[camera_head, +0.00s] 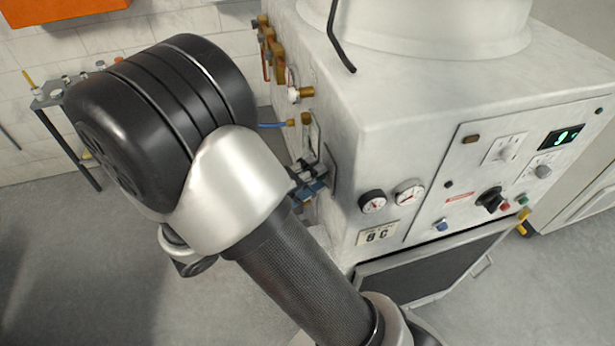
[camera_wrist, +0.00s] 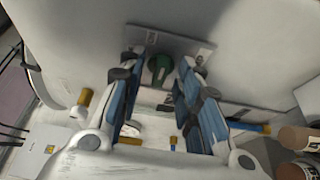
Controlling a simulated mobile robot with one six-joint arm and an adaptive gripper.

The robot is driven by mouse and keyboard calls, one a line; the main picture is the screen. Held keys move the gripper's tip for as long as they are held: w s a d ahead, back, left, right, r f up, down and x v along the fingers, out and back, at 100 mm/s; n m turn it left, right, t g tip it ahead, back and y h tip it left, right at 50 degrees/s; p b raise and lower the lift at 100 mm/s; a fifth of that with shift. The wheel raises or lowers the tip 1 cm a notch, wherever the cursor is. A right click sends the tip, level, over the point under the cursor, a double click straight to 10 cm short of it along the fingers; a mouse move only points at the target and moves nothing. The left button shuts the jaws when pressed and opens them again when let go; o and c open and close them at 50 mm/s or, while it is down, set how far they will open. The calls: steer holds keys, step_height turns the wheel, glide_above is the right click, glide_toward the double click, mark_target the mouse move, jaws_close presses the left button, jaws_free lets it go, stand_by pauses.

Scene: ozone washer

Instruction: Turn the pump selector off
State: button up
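A dark green knob (camera_wrist: 159,68) sits on a grey plate (camera_wrist: 190,48) on the machine's wall in the wrist view. It looks like the pump selector, but I cannot read its label. My gripper (camera_wrist: 162,66) is open, with one blue-padded finger on each side of the knob. Gaps show beside the knob, and I cannot tell how deep it sits between the fingertips. In the head view my gripper (camera_head: 312,184) is at the machine's left side, partly behind my arm. The knob is hidden there.
The white machine (camera_head: 390,100) has a front panel with a black rotary knob (camera_head: 490,199), two gauges (camera_head: 373,202) and small buttons. Brass fittings (camera_head: 306,92) and a blue hose (camera_head: 272,125) are close to my gripper. Open floor lies at left.

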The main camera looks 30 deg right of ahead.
steer(key=shift+c, duration=0.6)
steer(key=shift+a, duration=0.1)
jaws_close()
steer(key=shift+r+n+p, duration=0.15)
steer(key=shift+n+p, duration=0.15)
steer(key=shift+p, duration=0.1)
steer(key=n+g+y+p, duration=0.1)
steer(key=n+g+p, duration=0.1)
steer(key=n+p, duration=0.2)
steer(key=n+g+y+p, duration=0.1)
steer(key=n+y+p, duration=0.1)
steer(key=n+p, duration=0.2)
steer(key=n+g+y+p, duration=0.2)
steer(key=n+p, duration=0.2)
steer(key=p, duration=0.5)
steer(key=shift+w+d+r+n+g+p, duration=0.2)
steer(key=shift+w+r+n+g+p, duration=0.1)
steer(key=shift+w+n, duration=0.1)
steer(key=shift+f, duration=0.1)
steer(key=shift+o, duration=0.6)
jaws_free()
steer(key=shift+d, duration=0.1)
